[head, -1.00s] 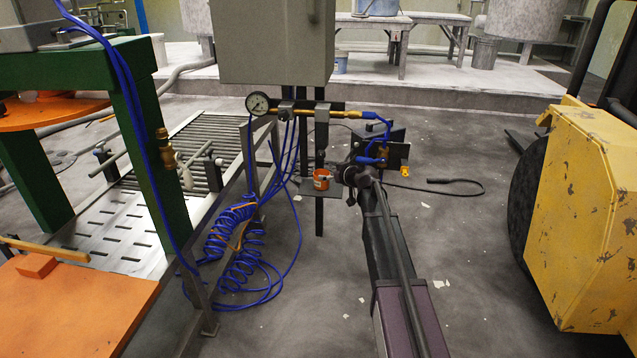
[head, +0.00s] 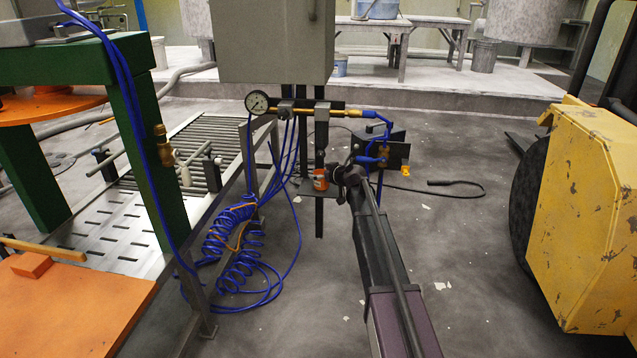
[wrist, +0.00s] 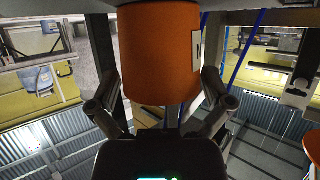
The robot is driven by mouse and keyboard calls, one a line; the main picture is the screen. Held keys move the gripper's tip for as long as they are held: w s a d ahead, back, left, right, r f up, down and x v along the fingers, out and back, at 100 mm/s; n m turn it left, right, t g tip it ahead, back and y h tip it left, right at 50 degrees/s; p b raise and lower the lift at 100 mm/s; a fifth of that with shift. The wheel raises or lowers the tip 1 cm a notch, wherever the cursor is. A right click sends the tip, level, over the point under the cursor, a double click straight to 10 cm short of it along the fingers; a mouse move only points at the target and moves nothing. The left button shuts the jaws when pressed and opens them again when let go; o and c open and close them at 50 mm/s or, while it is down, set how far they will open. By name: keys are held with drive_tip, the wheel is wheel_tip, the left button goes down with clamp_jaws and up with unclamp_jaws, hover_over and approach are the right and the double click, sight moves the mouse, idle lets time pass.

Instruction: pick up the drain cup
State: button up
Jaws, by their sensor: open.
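The drain cup (head: 320,180) is a small orange cup with a pale label, on a small grey bracket plate under the air-line gauge assembly. In the wrist view the orange cup (wrist: 160,55) fills the upper middle. My gripper (wrist: 160,92) is open, with one finger low on each side of the cup and gaps visible between. In the head view my gripper (head: 341,177) is at the right side of the cup, and the arm hides part of the plate.
A pressure gauge (head: 257,102) and brass fittings sit above the cup, below a grey cabinet (head: 275,40). Blue coiled hoses (head: 232,235) hang to the left. A yellow machine (head: 590,220) stands at the right. The floor between is mostly clear.

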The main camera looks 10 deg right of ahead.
drive_tip(key=shift+c, duration=0.2)
drive_tip(key=c, duration=1.1)
drive_tip(key=shift+r, duration=0.2)
wheel_tip(320, 180, up, 3)
drive_tip(key=p, duration=0.3)
drive_tip(key=shift+s+r+p, duration=0.25)
drive_tip(key=shift+r+p, duration=0.05)
drive_tip(key=shift+p, duration=0.2)
drive_tip(key=s+d, duration=0.2)
drive_tip(key=s, duration=0.5)
drive_tip(key=s+d+r+p, duration=0.1)
drive_tip(key=s+d, duration=0.1)
drive_tip(key=s, duration=0.5)
drive_tip(key=shift+s+d, duration=0.25)
drive_tip(key=shift+s, duration=0.15)
